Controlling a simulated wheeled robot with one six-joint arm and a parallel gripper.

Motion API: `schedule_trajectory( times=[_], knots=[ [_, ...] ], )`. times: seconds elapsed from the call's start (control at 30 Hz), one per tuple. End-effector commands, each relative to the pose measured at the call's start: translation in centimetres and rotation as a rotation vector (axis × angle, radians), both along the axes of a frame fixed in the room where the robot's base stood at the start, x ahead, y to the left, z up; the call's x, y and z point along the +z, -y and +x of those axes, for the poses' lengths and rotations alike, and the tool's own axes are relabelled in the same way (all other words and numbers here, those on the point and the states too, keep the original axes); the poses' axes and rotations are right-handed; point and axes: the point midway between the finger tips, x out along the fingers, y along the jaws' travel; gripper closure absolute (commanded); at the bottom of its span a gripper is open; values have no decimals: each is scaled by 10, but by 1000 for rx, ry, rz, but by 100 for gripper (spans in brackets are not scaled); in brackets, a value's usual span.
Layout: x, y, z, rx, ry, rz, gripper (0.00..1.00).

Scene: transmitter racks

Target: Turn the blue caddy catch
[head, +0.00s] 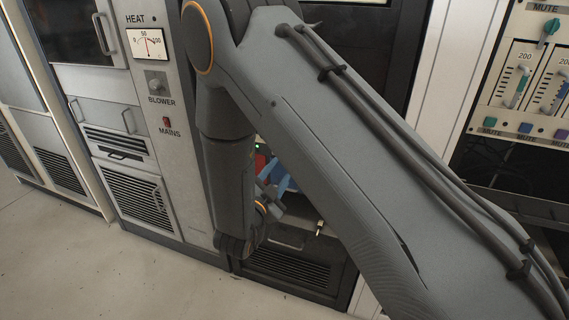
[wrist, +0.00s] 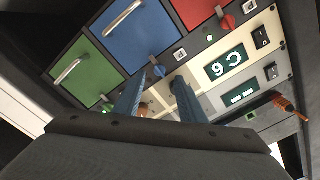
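In the wrist view the blue caddy (wrist: 142,38) has a metal handle and sits between a green caddy (wrist: 84,73) and a red caddy (wrist: 194,10). The blue caddy catch (wrist: 158,71) is a small blue knob on the dark strip beside its caddy. My gripper (wrist: 164,76) has its two blue fingers apart, nothing visible between them. The left fingertip is close to the blue catch; I cannot tell whether it touches. In the head view my gripper (head: 273,180) is low in front of the dark rack, and my arm hides most of the caddies and the catch.
In the wrist view, a red catch (wrist: 228,22) lies to the upper right, and a panel with a display (wrist: 226,62) and rocker switches lies to the right. In the head view, a cabinet with a heat meter (head: 148,43) stands left. Open floor (head: 60,260) lies in front.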

Motion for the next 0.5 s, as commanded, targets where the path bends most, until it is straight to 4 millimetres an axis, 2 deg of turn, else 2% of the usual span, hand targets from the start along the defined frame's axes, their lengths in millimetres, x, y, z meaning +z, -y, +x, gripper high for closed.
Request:
schedule_trajectory(
  times=[0.23, 0.5],
  knots=[
    [0, 13, 35, -1, -1, 0, 63],
    [0, 17, 48, 1, -2, 1, 63]
  ],
)
